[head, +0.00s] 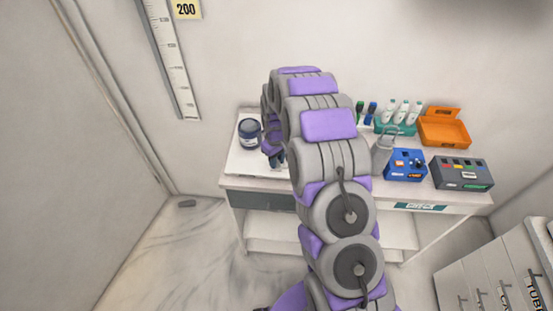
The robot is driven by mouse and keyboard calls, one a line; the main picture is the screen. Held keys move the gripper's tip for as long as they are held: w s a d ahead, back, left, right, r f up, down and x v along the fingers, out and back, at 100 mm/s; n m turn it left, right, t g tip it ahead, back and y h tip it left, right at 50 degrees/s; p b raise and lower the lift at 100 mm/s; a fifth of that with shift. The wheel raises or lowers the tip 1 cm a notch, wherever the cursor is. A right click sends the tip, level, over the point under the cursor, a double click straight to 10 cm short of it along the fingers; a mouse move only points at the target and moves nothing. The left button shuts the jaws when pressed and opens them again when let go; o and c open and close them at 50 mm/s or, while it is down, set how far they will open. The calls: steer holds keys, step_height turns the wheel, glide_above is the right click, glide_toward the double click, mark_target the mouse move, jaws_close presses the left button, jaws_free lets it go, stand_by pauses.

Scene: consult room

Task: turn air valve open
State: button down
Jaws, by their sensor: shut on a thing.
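My gripper (276,157) is at the left end of the white table, partly behind my purple and grey arm. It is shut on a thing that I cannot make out. I cannot tell whether the gripper touches the canister or the plate. No part shows clearly as the air valve, and its turn cannot be read. My arm hides the middle of the table.
On the table (441,204), right of my arm, stand a grey bottle-like container (383,157), a blue box (405,164), a dark grey box (461,173), an orange open case (443,130) and a teal rack (391,127) of bottles. Grey drawers (480,265) stand at lower right.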

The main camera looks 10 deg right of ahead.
steer(key=shift+w+r, duration=0.1)
steer(key=shift+w, duration=0.05)
steer(key=c, duration=0.9)
jaws_free()
step_height(320, 180, up, 17)
steer(key=p, duration=0.1)
steer(key=shift+a+r, duration=0.1)
steer(key=shift+r, duration=0.05)
